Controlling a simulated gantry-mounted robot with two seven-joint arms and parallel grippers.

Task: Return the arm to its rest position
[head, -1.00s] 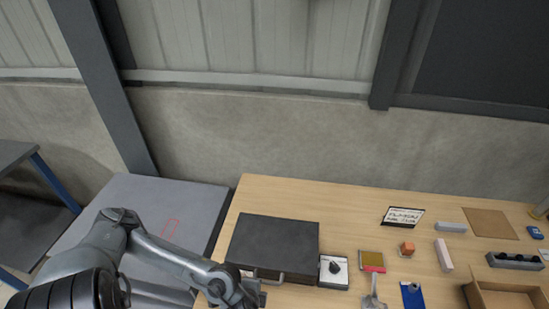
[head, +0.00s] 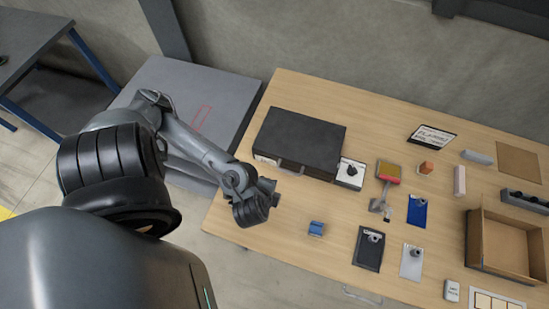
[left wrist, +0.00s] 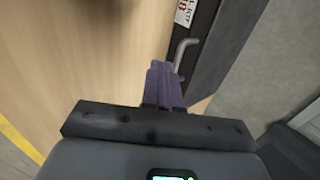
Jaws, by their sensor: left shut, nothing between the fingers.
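My left arm comes in from the left in the head view. Its gripper (head: 274,188) is near the left front corner of the dark box (head: 300,142), close to the box's front handle (head: 291,171). In the left wrist view the purple fingers (left wrist: 163,82) are together with nothing between them. The box's grey handle (left wrist: 183,54) shows just beyond the fingertips, and the dark box side (left wrist: 222,45) is to their right. I cannot tell if the fingers touch the handle. My right gripper is not in view.
A blue block (head: 317,229) lies on the wooden table (head: 290,252) right of my gripper. A white plate with a dark knob (head: 350,173) stands beside the box. A cardboard box (head: 505,244) is at the right. A grey platform (head: 180,92) lies left, below my arm.

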